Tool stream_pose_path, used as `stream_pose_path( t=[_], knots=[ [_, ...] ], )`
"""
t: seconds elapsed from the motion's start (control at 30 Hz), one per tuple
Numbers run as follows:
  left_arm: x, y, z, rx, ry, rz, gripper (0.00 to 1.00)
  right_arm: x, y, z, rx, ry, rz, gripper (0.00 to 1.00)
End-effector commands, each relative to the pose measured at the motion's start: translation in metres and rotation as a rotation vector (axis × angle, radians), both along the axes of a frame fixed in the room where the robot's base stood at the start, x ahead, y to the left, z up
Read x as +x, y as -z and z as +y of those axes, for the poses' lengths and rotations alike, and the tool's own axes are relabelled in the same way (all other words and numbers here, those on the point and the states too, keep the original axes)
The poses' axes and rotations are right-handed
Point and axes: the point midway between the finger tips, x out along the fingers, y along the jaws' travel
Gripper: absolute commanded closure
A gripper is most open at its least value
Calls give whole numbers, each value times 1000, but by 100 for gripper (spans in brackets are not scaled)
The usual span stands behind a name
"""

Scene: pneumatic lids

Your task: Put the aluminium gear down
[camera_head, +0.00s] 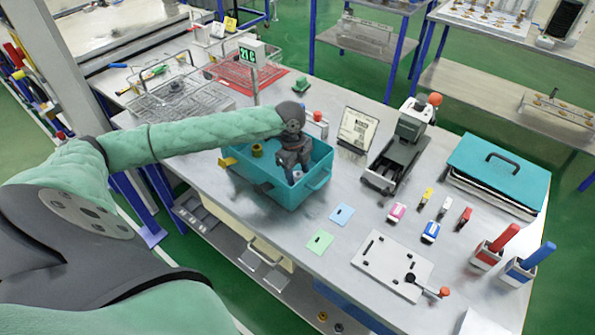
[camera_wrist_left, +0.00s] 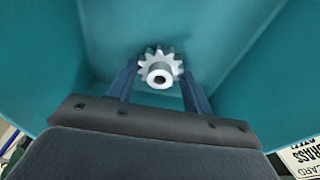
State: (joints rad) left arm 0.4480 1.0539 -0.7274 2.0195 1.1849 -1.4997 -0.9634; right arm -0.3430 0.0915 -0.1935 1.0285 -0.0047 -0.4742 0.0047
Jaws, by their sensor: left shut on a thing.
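My left gripper (camera_head: 291,176) reaches down into an open teal crate (camera_head: 318,180) on the table. In the left wrist view, the silver aluminium gear (camera_wrist_left: 160,66), toothed with a hub and a dark bore, is between the two fingers of the left gripper (camera_wrist_left: 159,88). The gripper is shut on it, with teal crate walls around. I cannot tell whether the gear touches the crate floor. In the head view the gripper mostly hides the gear. My right gripper is not in view.
Wire baskets (camera_head: 178,98) stand behind left. A sign (camera_head: 357,130) and a dark device (camera_head: 396,160) stand right of the crate. Blue (camera_head: 341,214) and green (camera_head: 320,242) cards lie in front.

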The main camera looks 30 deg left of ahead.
Motion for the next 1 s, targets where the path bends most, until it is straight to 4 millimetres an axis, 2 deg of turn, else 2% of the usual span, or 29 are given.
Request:
stream_pose_path(
  t=[0.07, 0.1, 0.2, 0.47, 0.63, 0.73, 1.0],
  knots=[
    [0, 2, 0, 0, 0, 1, 74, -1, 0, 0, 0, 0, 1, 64],
    [0, 2, 0, 0, 0, 0, 44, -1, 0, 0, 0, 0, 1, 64],
    [0, 2, 0, 0, 0, 0, 28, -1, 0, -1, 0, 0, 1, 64],
    [0, 1, 0, 0, 0, 0, 28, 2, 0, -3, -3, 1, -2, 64],
    [1, -6, 2, 2, 1, -1, 28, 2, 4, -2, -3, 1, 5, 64],
    [1, -17, 3, 1, 1, -2, 28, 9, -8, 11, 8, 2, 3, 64],
    [2, -61, 10, 2, 0, -3, 28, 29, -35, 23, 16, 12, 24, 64]
  ],
)
